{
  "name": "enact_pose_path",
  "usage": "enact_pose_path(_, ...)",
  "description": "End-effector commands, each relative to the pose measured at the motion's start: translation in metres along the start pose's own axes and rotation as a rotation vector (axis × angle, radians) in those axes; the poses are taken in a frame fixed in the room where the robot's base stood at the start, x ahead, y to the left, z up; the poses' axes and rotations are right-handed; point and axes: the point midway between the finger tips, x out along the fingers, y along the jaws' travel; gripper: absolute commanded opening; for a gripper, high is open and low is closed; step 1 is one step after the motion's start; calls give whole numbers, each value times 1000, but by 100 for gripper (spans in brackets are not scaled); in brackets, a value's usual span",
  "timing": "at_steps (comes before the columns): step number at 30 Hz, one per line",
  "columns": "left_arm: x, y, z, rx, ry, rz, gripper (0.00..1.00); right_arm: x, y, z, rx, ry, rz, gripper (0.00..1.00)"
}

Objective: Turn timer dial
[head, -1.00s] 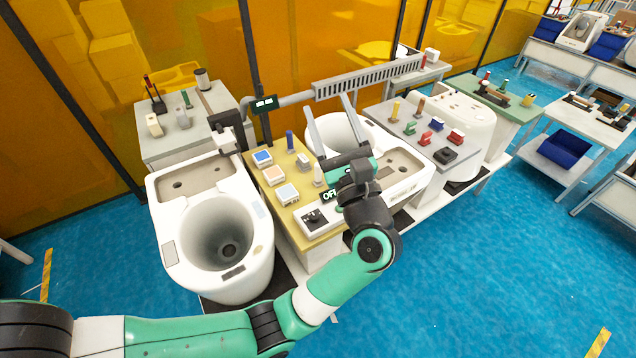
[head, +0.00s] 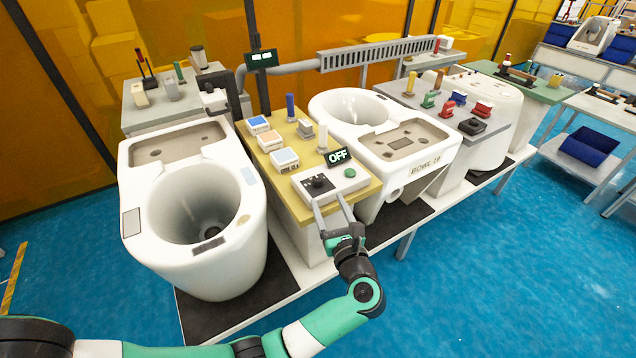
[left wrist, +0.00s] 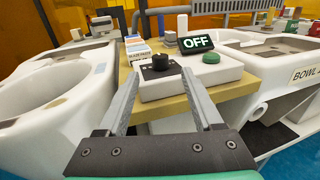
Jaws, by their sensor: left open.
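The timer dial is a black knob (head: 319,183) on a white control box (head: 337,192) at the front of the yellow-topped stand. In the left wrist view the dial (left wrist: 160,62) shows near the centre, beyond and between the fingertips. A green button (head: 350,173) sits to its right, and a black display (head: 338,155) reading OFF stands behind. My left gripper (head: 332,204) is open and empty, its two fingers pointing at the front of the box. In the left wrist view the gripper (left wrist: 164,83) is apart from the dial. My right gripper is not in view.
A white toilet bowl (head: 250,215) stands left of the stand and another (head: 440,160) stands right. Small blocks, a blue peg (head: 290,107) and a white peg (head: 322,138) stand on the yellow top (head: 262,160). Blue floor in front is clear.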

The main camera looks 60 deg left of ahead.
Motion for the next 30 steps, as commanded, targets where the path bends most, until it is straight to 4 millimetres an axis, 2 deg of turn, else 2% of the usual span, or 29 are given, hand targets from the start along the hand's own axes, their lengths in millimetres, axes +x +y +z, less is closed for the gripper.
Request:
enact_pose_path(6,49,2,-3,-2,0,6,68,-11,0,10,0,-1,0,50)
enact_pose_path(12,87,1,-3,-2,0,3,68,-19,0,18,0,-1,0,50)
enact_pose_path(17,99,0,-1,-1,0,1,68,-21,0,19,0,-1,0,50)
enact_pose_path(24,100,0,0,-1,0,0,68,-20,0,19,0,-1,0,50)
enact_pose_path(26,100,0,0,-1,0,0,58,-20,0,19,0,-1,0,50)
enact_pose_path(30,100,0,0,-1,0,0,33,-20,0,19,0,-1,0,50)
